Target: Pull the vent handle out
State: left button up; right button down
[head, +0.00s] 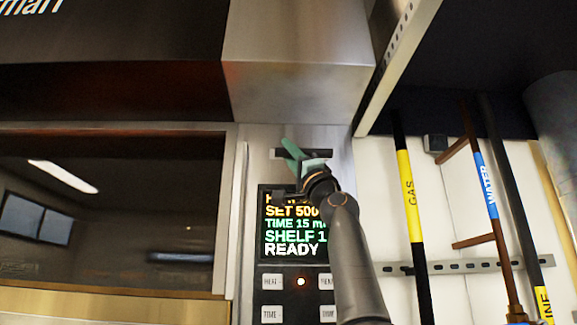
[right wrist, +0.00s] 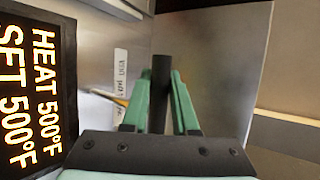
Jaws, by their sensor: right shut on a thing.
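The vent handle (right wrist: 160,85) is a dark bar between the green fingers of my right gripper (right wrist: 162,100) in the right wrist view. My right gripper is shut on it. In the head view the right gripper (head: 302,160) is at the steel panel above the display, and a dark strip of the handle (head: 322,153) shows beside the fingers. A small white vent label (right wrist: 120,72) is on the panel next to the fingers. The fingers hide part of the handle, and how far it stands out is hard to tell. My left gripper is not in view.
The lit display (head: 292,225) and several buttons (head: 271,281) are below the gripper. The oven's glass door (head: 110,215) is to the left. A steel hood (head: 297,75) juts out above. Gas (head: 408,185) and water (head: 485,185) pipes run along the wall at right.

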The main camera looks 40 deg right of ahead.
jog(key=shift+y, duration=0.3)
jog(key=shift+a, duration=0.1)
jog(key=c, duration=0.8)
grip_release()
jog(key=shift+s, duration=0.2)
jog(key=shift+o, duration=0.6)
jog(key=shift+w, duration=0.1)
